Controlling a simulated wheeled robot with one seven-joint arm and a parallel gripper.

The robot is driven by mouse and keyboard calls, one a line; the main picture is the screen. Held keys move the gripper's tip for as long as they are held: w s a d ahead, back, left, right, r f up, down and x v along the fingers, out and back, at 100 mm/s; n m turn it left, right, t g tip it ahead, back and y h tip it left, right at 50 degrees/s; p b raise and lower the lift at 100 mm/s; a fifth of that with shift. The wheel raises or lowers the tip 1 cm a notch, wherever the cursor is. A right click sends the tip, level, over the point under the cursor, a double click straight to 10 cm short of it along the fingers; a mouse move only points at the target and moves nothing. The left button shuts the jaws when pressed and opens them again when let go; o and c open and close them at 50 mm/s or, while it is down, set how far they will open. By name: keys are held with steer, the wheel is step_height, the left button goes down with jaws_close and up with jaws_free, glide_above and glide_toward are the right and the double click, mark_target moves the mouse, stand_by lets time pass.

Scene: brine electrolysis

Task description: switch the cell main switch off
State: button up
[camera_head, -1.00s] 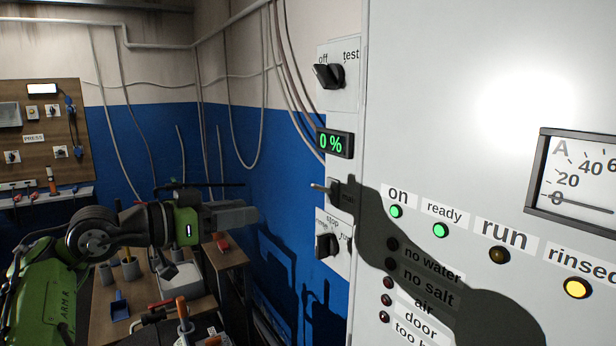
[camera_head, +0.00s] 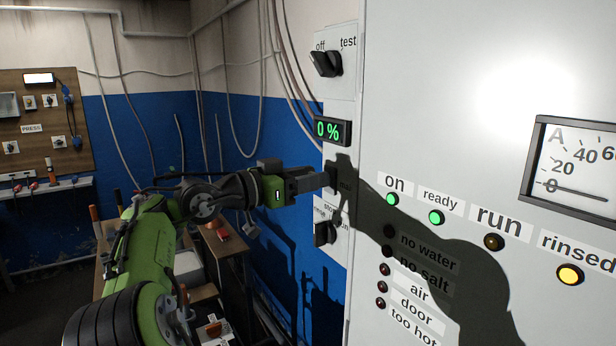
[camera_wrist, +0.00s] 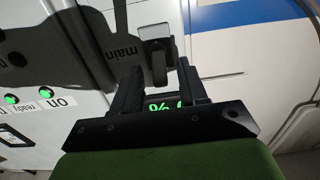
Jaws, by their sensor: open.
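The main switch (camera_wrist: 157,62) is a dark toggle on the cabinet's side, next to the label "main" in the wrist view. In the head view its lever is hidden behind my gripper (camera_head: 322,180), which reaches it from the left. In the wrist view my open gripper (camera_wrist: 157,80) has one finger on each side of the toggle, near their tips. I cannot tell whether either finger touches it. The "on" lamp (camera_head: 392,199) is lit green.
The 0 % display (camera_head: 332,131) and off/test knob (camera_head: 326,63) are above the switch. Another knob (camera_head: 325,232) is below. The "ready" lamp (camera_head: 436,217) is green and the "rinsed" lamp (camera_head: 570,274) yellow. Hoses hang on the left wall.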

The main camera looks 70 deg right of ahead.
steer(key=shift+w+a, duration=0.1)
steer(key=shift+c, duration=1)
jaws_close()
steer(key=shift+f+b, duration=0.1)
steer(key=shift+b, duration=0.2)
